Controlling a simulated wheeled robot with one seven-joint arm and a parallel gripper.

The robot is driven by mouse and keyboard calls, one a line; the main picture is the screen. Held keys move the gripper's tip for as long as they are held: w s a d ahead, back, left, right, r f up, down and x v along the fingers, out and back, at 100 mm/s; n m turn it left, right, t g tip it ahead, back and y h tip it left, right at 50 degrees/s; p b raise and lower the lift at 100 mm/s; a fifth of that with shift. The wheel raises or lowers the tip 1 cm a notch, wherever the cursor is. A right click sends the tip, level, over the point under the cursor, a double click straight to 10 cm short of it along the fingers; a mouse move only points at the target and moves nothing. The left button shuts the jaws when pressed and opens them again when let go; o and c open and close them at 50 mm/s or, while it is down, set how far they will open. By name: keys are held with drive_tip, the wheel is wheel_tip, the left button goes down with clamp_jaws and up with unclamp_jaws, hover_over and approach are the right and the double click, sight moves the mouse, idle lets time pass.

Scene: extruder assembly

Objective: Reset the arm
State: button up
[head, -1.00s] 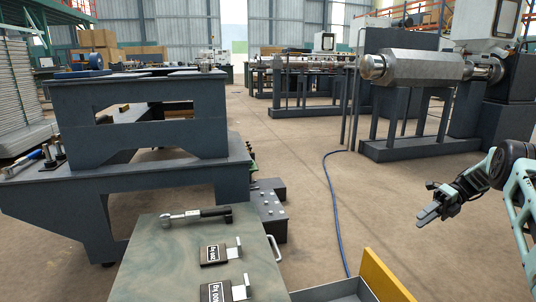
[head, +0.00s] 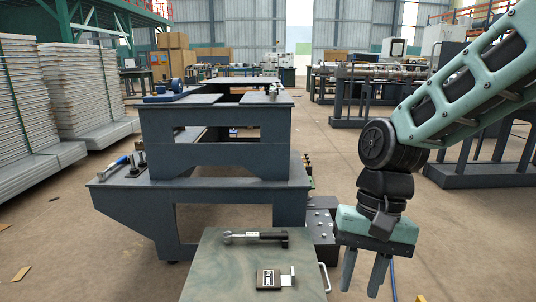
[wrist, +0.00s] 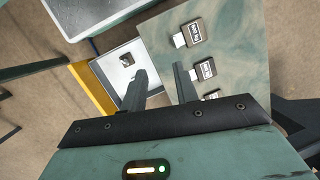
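My arm is raised at the right of the head view, with a green-grey forearm and a black wrist. My gripper (head: 364,274) hangs pointing down, to the right of the green-topped cart (head: 215,272). Its two fingers are apart with nothing between them. In the wrist view my gripper (wrist: 160,88) also shows open and empty, over the cart edge and an open drawer (wrist: 108,72) holding a small dark item.
A torque wrench (head: 255,237) and a labelled block (head: 275,279) lie on the cart top; several such blocks show in the wrist view. A dark steel machine frame (head: 225,150) stands behind. Stacked panels (head: 90,90) are at left. Open floor lies between.

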drive_tip(key=s+r+n+t+h+p, duration=0.1)
drive_tip(key=s+r+n+t+p, duration=0.2)
drive_tip(key=s+n, duration=0.8)
wheel_tip(320, 180, up, 37)
drive_tip(key=s+m+p, duration=0.1)
drive_tip(key=p, duration=3.6)
drive_tip(key=shift+a+f, duration=0.2)
drive_tip(key=shift+s, duration=0.1)
